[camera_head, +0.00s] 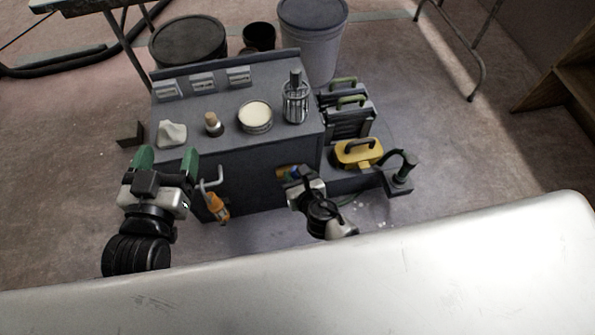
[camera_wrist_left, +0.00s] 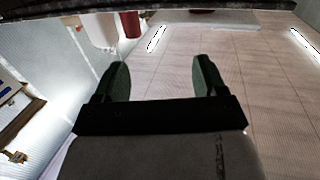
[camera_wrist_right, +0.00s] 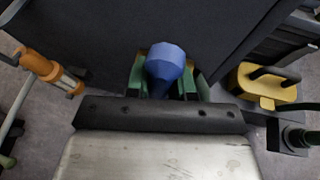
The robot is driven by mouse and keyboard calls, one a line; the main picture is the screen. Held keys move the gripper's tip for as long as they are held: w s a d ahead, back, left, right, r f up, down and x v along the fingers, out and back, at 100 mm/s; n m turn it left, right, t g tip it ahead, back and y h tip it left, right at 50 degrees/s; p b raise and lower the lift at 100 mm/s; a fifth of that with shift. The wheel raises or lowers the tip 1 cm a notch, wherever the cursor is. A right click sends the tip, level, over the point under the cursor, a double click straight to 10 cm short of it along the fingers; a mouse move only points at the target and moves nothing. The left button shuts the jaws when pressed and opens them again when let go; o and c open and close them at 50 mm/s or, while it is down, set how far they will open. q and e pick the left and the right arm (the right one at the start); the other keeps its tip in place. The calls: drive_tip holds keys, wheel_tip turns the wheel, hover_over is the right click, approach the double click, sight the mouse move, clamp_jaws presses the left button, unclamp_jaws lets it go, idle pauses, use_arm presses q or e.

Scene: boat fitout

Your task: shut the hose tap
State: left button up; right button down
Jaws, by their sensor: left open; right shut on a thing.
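A blue knob (camera_wrist_right: 165,62), which looks like the hose tap's handle, sits between the fingers of my right gripper (camera_wrist_right: 168,82) against the dark front of the cabinet. In the head view my right gripper (camera_head: 290,173) is low at the cabinet's front right, shut on this blue part, with a bit of brass-yellow beside it. The tap's body is mostly hidden by the gripper. My left gripper (camera_head: 167,158) is open and empty at the cabinet's left front. Its green fingers are apart in the left wrist view (camera_wrist_left: 160,75), facing the ceiling and a wall.
The dark cabinet (camera_head: 262,183) carries a white cloth, a round tin (camera_head: 255,117) and a wire holder (camera_head: 296,100). An orange lamp (camera_head: 216,207) hangs between my grippers. A pale surface (camera_head: 420,275) fills the foreground.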

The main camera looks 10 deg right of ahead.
use_arm(q)
drive_tip(key=shift+s+a+f+g+y+p, duration=0.1)
drive_tip(key=shift+s+a+f+g+y, duration=0.05)
drive_tip(key=shift+f+g, duration=0.35)
drive_tip(key=shift+s+a+f+g+y+p, duration=0.1)
drive_tip(key=shift+s+f+g+y+p, duration=0.1)
drive_tip(key=shift+f+g, duration=0.25)
drive_tip(key=shift+s+a+f+g+y+p, duration=0.1)
drive_tip(key=shift+a+f+g+y, duration=0.05)
drive_tip(key=shift+f+g, duration=0.35)
use_arm(e)
drive_tip(key=shift+a+n+h, duration=0.2)
drive_tip(key=shift+n+h, duration=0.1)
drive_tip(key=shift+f, duration=0.1)
drive_tip(key=c, duration=1)
unclamp_jaws()
drive_tip(key=shift+s+r, duration=0.2)
use_arm(q)
drive_tip(key=s+a+f+g+y+p, duration=0.2)
drive_tip(key=s+a+f+g, duration=0.1)
drive_tip(key=s+f+g, duration=0.3)
drive_tip(key=shift+s+a+f+g+p, duration=0.2)
drive_tip(key=shift+s+g+p, duration=0.2)
drive_tip(key=shift+s+g, duration=0.4)
use_arm(e)
drive_tip(key=v, duration=1)
drive_tip(key=shift+s, duration=0.2)
use_arm(q)
drive_tip(key=shift+d, duration=0.1)
